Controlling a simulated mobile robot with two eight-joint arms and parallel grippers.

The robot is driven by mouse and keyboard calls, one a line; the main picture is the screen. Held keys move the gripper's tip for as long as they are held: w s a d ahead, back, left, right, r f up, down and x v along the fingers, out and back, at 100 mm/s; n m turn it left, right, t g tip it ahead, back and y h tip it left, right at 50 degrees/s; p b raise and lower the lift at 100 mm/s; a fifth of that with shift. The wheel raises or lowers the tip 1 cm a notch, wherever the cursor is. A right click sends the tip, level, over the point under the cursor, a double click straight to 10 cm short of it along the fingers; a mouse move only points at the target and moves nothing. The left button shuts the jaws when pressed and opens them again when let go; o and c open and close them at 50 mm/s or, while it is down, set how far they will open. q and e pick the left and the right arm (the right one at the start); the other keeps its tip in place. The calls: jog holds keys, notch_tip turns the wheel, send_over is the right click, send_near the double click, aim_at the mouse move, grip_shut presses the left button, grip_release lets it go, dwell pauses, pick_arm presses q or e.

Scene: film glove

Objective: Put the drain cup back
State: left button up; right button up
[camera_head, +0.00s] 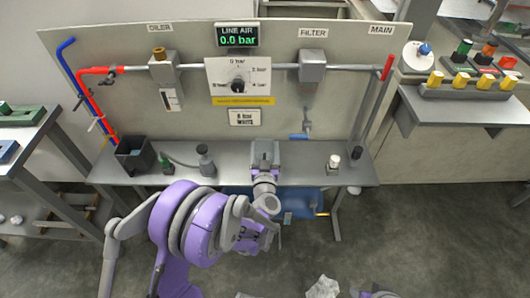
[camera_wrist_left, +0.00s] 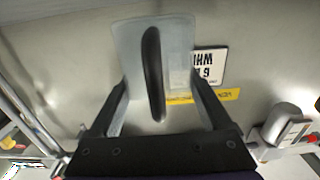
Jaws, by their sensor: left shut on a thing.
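My left gripper (camera_head: 264,158) is in front of the panel, over the front part of the bench. It is shut on a pale grey, partly see-through cup, which I take for the drain cup; it shows in the left wrist view (camera_wrist_left: 180,45) between the two dark fingers, with a dark upright strip on its face. In the head view the cup (camera_head: 265,146) shows only as a small grey block. The grey filter housing (camera_head: 312,66) hangs on the pipe under the FILTER label, up and right of my gripper.
A black bin (camera_head: 134,155), a green-based bottle (camera_head: 167,166) and a grey bottle (camera_head: 206,160) stand on the bench left of my gripper. A small white-topped item (camera_head: 333,162) stands to the right. The gauge plate (camera_head: 238,77) reads 0.0 bar on the display above.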

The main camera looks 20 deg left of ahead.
pick_arm(q)
jog(key=shift+f, duration=0.85)
jog(key=shift+f, duration=0.1)
jog(key=o, duration=1.2)
